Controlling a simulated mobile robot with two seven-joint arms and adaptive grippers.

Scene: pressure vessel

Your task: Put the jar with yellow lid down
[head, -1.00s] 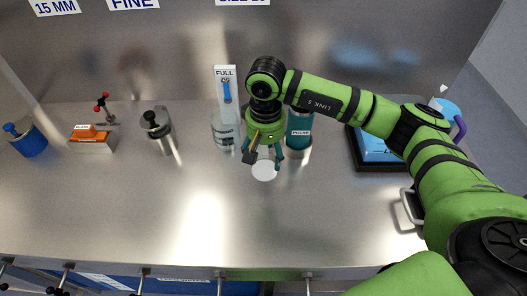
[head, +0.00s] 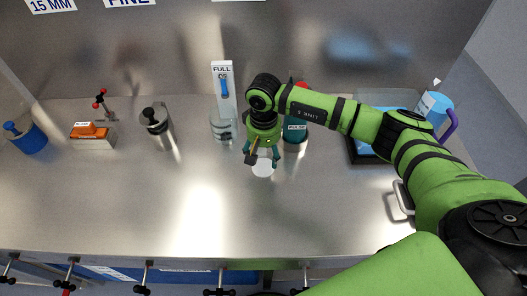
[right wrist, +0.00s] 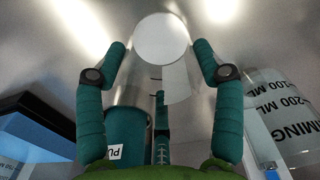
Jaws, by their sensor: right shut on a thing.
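My right gripper (head: 262,157) points down over the middle of the steel bench, its teal fingers closed around a clear cylindrical jar. In the head view only the jar's pale round end (head: 263,169) shows below the fingers. In the right wrist view the jar (right wrist: 160,40) shows as a clear cylinder with a white round end between the two fingers. I cannot tell whether the jar touches the bench (head: 200,215). My left gripper is not in view.
A teal bottle (head: 296,131) with a red top stands right behind the gripper, and a clear container (head: 221,128) stands behind left. A metal canister (head: 158,127), orange-topped box (head: 92,133) and blue cup (head: 27,138) stand left. The front bench is clear.

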